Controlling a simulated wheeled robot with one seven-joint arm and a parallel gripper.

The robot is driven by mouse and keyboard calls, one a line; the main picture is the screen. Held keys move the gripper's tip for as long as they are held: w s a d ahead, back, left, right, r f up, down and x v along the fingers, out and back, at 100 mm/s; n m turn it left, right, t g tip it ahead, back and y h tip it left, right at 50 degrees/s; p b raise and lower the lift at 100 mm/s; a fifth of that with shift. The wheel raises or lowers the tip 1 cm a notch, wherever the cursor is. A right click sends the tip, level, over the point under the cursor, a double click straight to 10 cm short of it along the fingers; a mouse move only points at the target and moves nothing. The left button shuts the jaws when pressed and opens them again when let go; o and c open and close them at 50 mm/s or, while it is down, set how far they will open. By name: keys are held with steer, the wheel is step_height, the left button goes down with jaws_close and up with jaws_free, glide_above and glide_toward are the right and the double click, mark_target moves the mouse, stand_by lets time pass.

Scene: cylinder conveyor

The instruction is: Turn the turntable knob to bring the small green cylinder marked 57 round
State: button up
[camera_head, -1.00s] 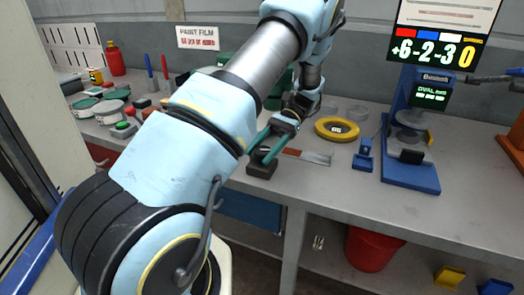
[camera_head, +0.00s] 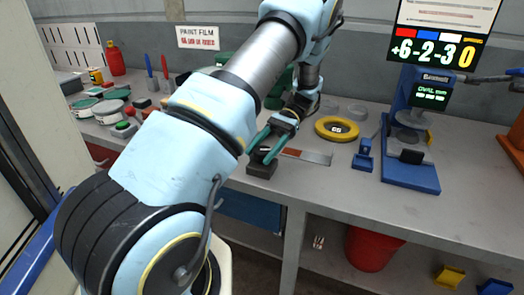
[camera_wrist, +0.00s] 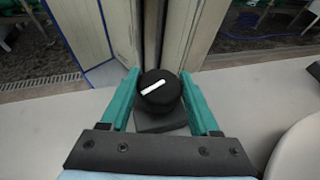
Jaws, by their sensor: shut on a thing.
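A black round knob (camera_wrist: 159,90) with a white pointer line sits on a dark block, which also shows on the bench front in the head view (camera_head: 261,170). The pointer slants up to the right in the wrist view. My gripper (camera_head: 264,152) has teal fingers; in the wrist view the gripper (camera_wrist: 160,86) has one finger on each side of the knob and is shut on it. Dark green shapes (camera_head: 277,96) stand behind my arm, largely hidden. I cannot make out a green cylinder marked 57.
A blue gauge stand (camera_head: 410,178) stands further right. Tins (camera_head: 109,111) and tools crowd the left.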

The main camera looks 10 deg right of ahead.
stand_by(0.3)
steer(key=o, duration=1.3)
steer(key=shift+o, duration=0.2)
steer(key=shift+w+d, duration=0.25)
steer(key=shift+w, duration=0.05)
steer(key=p+v, duration=0.9)
steer(key=v, duration=0.1)
steer(key=shift+r, duration=0.3)
steer(key=shift+p, duration=0.45)
